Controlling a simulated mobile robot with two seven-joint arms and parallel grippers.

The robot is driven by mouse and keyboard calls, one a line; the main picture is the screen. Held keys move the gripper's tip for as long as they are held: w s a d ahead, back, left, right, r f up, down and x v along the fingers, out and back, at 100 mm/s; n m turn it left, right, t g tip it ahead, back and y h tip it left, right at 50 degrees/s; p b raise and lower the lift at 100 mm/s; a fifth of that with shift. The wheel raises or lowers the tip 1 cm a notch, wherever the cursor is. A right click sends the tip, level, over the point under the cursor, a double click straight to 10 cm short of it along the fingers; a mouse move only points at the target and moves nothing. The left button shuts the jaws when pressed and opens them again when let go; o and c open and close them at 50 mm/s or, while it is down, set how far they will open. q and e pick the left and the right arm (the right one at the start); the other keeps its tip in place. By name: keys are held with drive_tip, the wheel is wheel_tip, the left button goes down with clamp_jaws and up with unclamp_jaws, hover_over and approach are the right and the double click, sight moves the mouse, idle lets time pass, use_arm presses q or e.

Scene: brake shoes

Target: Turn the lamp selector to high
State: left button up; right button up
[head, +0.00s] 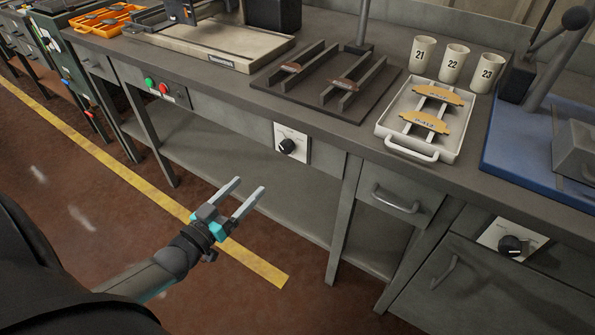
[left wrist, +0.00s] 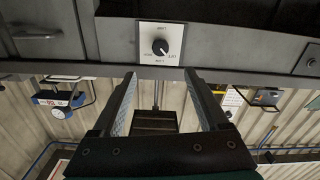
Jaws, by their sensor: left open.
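A black rotary knob (head: 287,146) sits on a white square plate (head: 304,153) on the bench's front edge. It also shows in the left wrist view (left wrist: 160,47), upside down, with small print around the knob that I cannot read surely. My right gripper is not in view.
A white tray (head: 385,121) with brake shoes, several numbered cups (head: 454,63) and a dark rail fixture (head: 318,104) stand on the bench. A green and red button box (head: 164,90) is left of the knob. A drawer handle (head: 396,201) sticks out right. The floor before the bench is free.

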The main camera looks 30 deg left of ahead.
use_arm(q)
drive_tip(key=b, duration=0.2)
approach(284, 149)
drive_tip(key=w, duration=0.1)
drive_tip(key=w+b, duration=0.2)
drive_tip(key=w, duration=0.4)
drive_tip(key=shift+d+f, duration=0.1)
drive_tip(key=shift+d, duration=0.05)
drive_tip(key=shift+w+d+b, duration=0.1)
drive_tip(key=shift+w+b, duration=0.5)
drive_tip(key=shift+w, duration=0.5)
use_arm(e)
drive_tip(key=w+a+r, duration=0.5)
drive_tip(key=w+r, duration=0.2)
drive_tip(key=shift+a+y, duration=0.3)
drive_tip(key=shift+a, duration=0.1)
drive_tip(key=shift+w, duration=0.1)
use_arm(q)
drive_tip(key=shift+c, duration=0.4)
clamp_jaws()
